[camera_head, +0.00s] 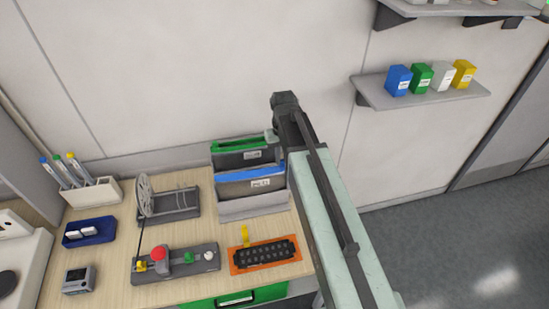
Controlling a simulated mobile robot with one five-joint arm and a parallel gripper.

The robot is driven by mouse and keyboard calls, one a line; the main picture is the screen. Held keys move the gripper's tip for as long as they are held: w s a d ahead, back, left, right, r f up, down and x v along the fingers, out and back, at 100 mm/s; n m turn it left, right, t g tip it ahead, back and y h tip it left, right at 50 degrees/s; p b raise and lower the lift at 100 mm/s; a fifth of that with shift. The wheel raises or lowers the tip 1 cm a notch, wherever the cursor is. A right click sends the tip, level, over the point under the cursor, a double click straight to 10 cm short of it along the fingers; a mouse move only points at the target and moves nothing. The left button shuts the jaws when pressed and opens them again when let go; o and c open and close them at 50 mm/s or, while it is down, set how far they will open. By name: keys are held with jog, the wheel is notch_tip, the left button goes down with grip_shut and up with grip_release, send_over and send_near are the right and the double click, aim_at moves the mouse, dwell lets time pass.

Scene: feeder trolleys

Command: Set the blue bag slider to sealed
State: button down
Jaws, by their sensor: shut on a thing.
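A bag with a blue top strip (248,176) and a small white label stands upright in a grey holder (252,208) at the back right of the wooden table. My arm crosses in front of the strip's right end. The blue bag's slider cannot be made out, so its position cannot be told. A second bag with a green top strip (236,144) stands just behind it, with a pale green piece near its right end. My gripper's fingers cannot be seen; my arm hides the space right of the bags.
A wire spool (147,197) on a stand is left of the bags. In front are a button panel (176,263) and an orange-framed black tray (264,254). A pen holder (94,193) and blue tray (90,231) are at left. A wall shelf (420,94) holds coloured boxes.

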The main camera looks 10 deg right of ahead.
jog(key=c, duration=1.4)
grip_release()
jog(key=shift+o, duration=0.2)
jog(key=shift+s, duration=0.1)
notch_tip(320, 180, up, 8)
jog(key=p, duration=0.8)
jog(key=shift+f, duration=0.15)
